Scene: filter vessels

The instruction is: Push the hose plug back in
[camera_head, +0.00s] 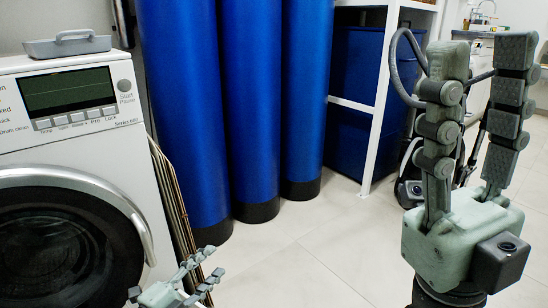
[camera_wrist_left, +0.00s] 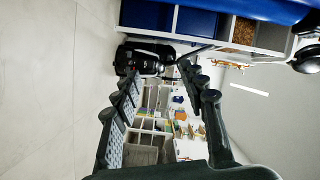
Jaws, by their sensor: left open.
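I cannot make out a hose plug in either view. A dark grey hose (camera_head: 397,72) curves beside the white shelf frame in the head view, partly behind my right gripper. My left gripper (camera_head: 212,262) is low at the bottom of the head view, in front of the blue vessels and right of the washing machine. In the left wrist view its fingers (camera_wrist_left: 160,72) are spread with nothing between them. My right gripper (camera_head: 482,56) stands at the right with its fingers pointing up, apart and empty.
Tall blue vessels (camera_head: 254,95) with black bases stand at the back. A white washing machine (camera_head: 60,135) with a grey tray (camera_head: 68,46) on top is at left. A black vacuum cleaner (camera_wrist_left: 142,62) is beyond my left fingers. The tiled floor (camera_head: 310,240) is clear in the middle.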

